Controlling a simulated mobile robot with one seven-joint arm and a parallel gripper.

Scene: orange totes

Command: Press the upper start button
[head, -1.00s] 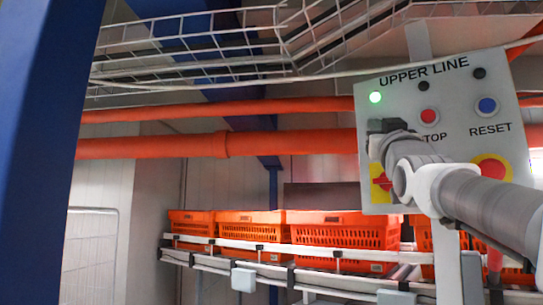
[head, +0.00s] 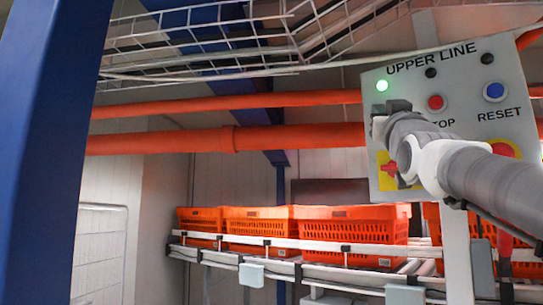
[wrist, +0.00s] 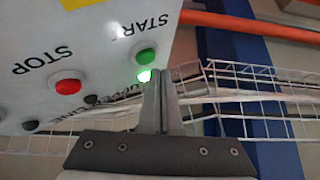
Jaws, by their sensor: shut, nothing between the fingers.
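The grey control panel (head: 455,75), marked UPPER LINE, is at the right of the head view. A lit green lamp (head: 382,85) shows at its upper left; it also shows in the wrist view (wrist: 144,76). The green START button (wrist: 146,56) is beside that lamp in the wrist view, where the panel is upside down. My gripper (wrist: 158,73) is shut and empty, its fingertips close to the button and lamp. I cannot tell whether they touch. In the head view my gripper (head: 379,110) hides the START button.
A red STOP button (head: 436,102), a blue RESET button (head: 495,91) and a yellow-backed red switch (head: 388,170) are on the panel. My arm partly covers a red emergency button (head: 503,149). Orange totes (head: 350,230) stand on a conveyor below. Orange pipes (head: 300,137) run behind; wire trays hang above.

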